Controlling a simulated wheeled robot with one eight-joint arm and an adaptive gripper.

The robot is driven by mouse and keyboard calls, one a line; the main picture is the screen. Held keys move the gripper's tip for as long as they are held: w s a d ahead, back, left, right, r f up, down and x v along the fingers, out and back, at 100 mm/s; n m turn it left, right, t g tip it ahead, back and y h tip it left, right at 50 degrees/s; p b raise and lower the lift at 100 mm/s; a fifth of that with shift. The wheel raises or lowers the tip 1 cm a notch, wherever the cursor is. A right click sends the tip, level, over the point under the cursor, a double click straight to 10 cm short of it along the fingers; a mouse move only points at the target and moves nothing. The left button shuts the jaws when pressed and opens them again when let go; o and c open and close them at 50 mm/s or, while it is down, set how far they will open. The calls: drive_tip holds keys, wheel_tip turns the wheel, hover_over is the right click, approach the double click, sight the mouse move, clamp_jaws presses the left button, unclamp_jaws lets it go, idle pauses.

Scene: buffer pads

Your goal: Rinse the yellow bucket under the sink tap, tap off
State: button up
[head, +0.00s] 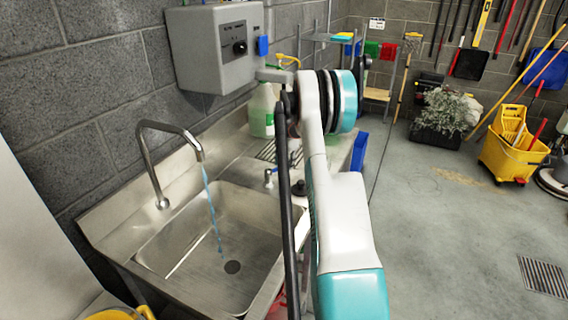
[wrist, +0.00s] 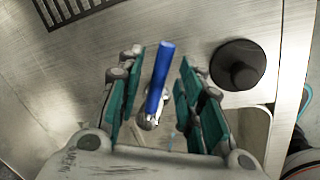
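The steel sink (head: 150,258) stands against the wall. A curved tap (head: 165,127) hangs over it, and a blue stream of water (head: 213,210) runs from its spout into the basin. A small blue-handled lever (head: 269,174) stands on the sink's right ledge. In the wrist view the blue lever (wrist: 160,78) lies between the fingers of my open gripper (wrist: 161,62), with gaps on both sides. My arm hides the gripper in the head view. A yellow rim (head: 118,314), perhaps the yellow bucket, shows at the bottom left edge, mostly cut off.
A black knob-like plug (wrist: 238,66) stands right of the lever, close to my right fingers. A green-white jug (head: 262,110) and a grey control box (head: 215,47) are behind the sink. A yellow mop bucket (head: 510,160) stands far right.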

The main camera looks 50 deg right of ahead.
wheel_tip(320, 180, up, 12)
drive_tip(key=s, duration=0.2)
drive_tip(key=shift+s+a+f, duration=0.15)
drive_tip(key=shift+a+f, duration=0.05)
drive_tip(key=shift+a, duration=0.05)
idle(0.4)
